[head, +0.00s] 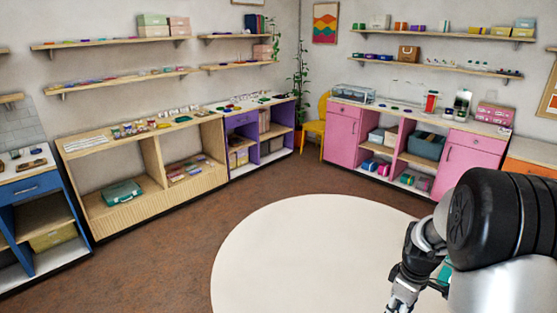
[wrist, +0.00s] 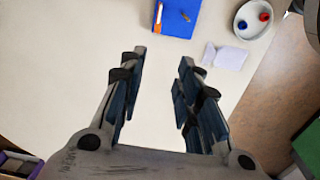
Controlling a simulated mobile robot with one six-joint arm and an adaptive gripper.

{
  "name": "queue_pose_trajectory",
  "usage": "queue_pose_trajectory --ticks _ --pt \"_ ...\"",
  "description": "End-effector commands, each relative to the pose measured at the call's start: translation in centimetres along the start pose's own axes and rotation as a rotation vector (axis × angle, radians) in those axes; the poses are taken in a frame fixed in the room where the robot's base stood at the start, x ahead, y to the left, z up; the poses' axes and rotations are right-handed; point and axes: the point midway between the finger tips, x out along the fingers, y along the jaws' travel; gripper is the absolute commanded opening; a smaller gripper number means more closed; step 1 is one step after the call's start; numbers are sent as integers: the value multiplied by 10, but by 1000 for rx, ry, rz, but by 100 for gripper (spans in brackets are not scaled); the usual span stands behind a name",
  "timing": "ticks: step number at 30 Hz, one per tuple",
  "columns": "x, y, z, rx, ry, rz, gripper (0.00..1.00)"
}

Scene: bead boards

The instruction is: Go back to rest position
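My gripper (wrist: 163,68) shows in the wrist view with its two fingers apart and nothing between them. It is above a pale cream surface (wrist: 60,60). Beyond the fingertips lie a blue board (wrist: 178,17) with a small orange-and-white item on it, a crumpled white cloth or paper (wrist: 226,57) and a round white dish (wrist: 253,17) holding a red and a blue item. In the head view my gripper (head: 400,300) hangs low at the bottom right, partly cut off by the picture's lower edge.
A round cream rug (head: 300,245) lies on open brown floor. Wooden (head: 125,205), purple (head: 250,140) and pink (head: 340,133) cabinets line the walls, with small items on top. A blue cabinet (head: 40,190) stands at the left. A yellow chair (head: 313,130) fills the corner.

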Motion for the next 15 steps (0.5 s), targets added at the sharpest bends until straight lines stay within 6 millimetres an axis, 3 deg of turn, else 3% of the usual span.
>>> queue_pose_trajectory --ticks 1,6,9,15 --pt "-26 -10 -8 22 14 24 31" --pt "-102 -60 -23 151 64 79 31" --pt "-139 -95 -25 228 101 104 31" --pt "-192 -167 -13 382 190 136 31"
